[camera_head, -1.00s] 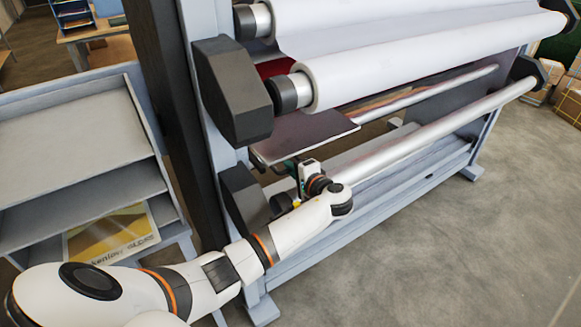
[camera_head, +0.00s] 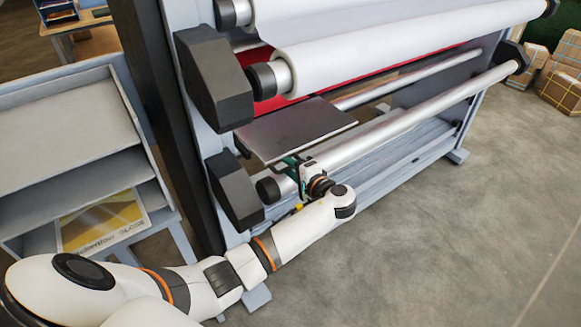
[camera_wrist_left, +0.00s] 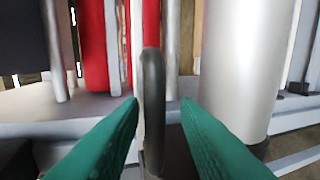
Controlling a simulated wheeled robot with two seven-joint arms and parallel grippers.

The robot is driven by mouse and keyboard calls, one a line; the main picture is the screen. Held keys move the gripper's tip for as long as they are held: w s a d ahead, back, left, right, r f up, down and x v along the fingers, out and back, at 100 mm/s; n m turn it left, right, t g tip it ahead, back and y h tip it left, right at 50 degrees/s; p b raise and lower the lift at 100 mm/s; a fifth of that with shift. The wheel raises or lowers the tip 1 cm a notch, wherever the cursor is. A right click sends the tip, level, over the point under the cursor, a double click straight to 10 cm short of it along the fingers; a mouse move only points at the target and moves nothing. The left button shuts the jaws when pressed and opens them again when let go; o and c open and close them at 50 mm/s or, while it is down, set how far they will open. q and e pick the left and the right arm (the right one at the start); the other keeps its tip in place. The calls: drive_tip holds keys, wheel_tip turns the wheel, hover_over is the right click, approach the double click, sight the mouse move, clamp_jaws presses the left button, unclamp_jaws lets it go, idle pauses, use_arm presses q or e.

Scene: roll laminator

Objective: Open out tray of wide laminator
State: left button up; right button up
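The laminator's out tray (camera_head: 297,128) is a flat dark panel. It sticks out from the machine's left part, below the white rolls and above the lower metal bar. My left gripper (camera_head: 293,168) is at its front edge, with green fingers partly hidden by the wrist. In the left wrist view, a dark looped handle (camera_wrist_left: 153,90) stands upright between the two green fingers (camera_wrist_left: 160,105). The fingers are close on either side; a narrow gap seems to show on the right, and contact is unclear. The tray moves along with this gripper. My right gripper is not in view.
The wide laminator (camera_head: 215,75) has a white roll (camera_head: 400,55) above the tray and a long metal bar (camera_head: 410,125) below it. A grey shelf rack (camera_head: 65,120) stands at the left. Boxes (camera_head: 562,85) lie at the far right. The floor in front is clear.

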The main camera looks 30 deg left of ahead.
use_arm(q)
drive_tip(key=shift+d, duration=0.1)
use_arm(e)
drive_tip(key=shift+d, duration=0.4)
